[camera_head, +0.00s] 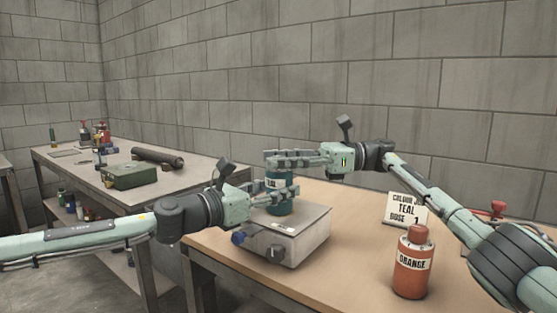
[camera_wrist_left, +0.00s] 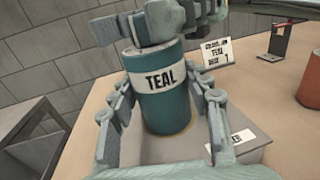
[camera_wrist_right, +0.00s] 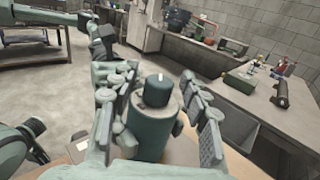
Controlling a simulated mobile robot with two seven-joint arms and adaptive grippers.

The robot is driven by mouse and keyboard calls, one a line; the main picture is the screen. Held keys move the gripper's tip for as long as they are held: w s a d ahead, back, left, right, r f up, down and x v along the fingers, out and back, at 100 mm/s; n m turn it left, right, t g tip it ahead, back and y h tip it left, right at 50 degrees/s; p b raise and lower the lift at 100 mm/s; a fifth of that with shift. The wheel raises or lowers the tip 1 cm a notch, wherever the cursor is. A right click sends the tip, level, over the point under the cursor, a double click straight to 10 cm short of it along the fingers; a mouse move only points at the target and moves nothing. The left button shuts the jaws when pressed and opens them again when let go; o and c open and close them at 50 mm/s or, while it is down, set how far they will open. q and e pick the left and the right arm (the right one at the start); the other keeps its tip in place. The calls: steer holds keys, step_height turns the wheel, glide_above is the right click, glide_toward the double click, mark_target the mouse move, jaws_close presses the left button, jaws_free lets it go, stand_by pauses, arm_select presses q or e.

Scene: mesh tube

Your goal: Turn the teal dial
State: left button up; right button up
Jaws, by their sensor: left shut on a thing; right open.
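The teal canister (camera_head: 279,208) stands upright on a grey metal box (camera_head: 300,240). Its "TEAL" label (camera_wrist_left: 161,79) faces the left wrist camera. My left gripper (camera_head: 288,194) is shut on the canister's body, one finger on each side. The teal dial (camera_wrist_right: 157,90), with a white mark on its rim, sits on top of the canister in the right wrist view. My right gripper (camera_head: 270,158) is open at the dial's height, its fingers on either side with gaps. In the head view the right fingers hide the dial.
An orange bottle (camera_head: 412,264) stands at the table's front right. A card (camera_head: 405,209) reading "TEAL" and "DOSE 1" stands behind it. A red-topped device (camera_head: 497,209) is further right. A side table (camera_head: 75,155) with a green box (camera_head: 130,175) is at left.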

steer(key=shift+d, duration=0.1)
steer(key=w+d, duration=0.1)
steer(key=d, duration=0.6)
steer(key=shift+d, duration=0.1)
